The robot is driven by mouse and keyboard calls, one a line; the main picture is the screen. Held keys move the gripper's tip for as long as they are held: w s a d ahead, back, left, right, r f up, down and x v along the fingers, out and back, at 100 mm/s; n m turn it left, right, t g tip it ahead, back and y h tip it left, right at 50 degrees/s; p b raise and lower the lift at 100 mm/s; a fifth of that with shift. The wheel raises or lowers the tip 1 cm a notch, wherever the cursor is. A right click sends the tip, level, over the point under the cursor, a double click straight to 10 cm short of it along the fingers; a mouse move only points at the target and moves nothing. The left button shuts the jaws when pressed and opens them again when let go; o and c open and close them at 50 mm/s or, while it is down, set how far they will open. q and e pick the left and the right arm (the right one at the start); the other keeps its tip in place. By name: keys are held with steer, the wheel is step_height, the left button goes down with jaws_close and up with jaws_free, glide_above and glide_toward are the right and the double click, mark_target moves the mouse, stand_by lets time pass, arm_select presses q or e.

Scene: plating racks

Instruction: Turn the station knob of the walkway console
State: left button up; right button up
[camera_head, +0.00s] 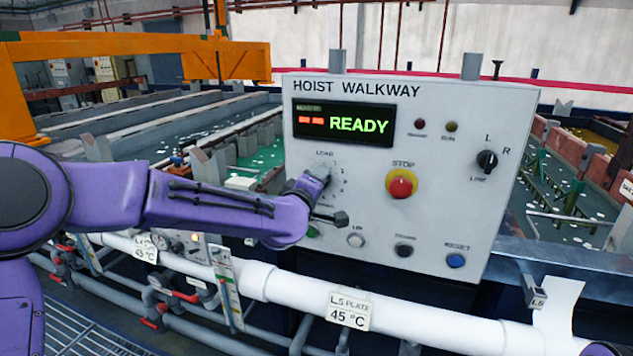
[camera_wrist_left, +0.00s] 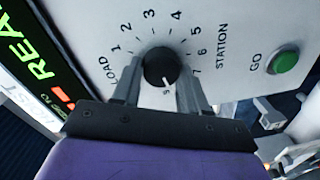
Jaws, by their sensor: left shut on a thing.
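The grey walkway console (camera_head: 450,110) stands ahead, headed HOIST WALKWAY. Its display (camera_head: 345,124) reads READY in green with red digits to the left. The black round station knob (camera_wrist_left: 161,66) sits in a dial marked LOAD and numbers up to at least 7. A white mark on the knob points down toward my palm in the left wrist view, at a small mark I cannot read surely. My left gripper (camera_wrist_left: 157,78) is shut on the knob, one finger on each side. In the head view the gripper (camera_head: 322,180) partly hides the dial. My right gripper is not in view.
A red STOP button (camera_head: 401,184) and a black L/R selector (camera_head: 487,161) are right of the dial. A green GO button (camera_wrist_left: 284,62) is beside it in the wrist view. A blue RESET button (camera_head: 456,261) is low right. White pipes (camera_head: 390,322) run below.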

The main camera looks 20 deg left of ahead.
arm_select(q)
steer(key=shift+m, duration=1)
steer(key=o, duration=1.1)
steer(key=shift+c, duration=0.2)
steer(key=s+b, duration=0.1)
steer(key=s, duration=0.9)
steer(key=shift+s+r, duration=0.25)
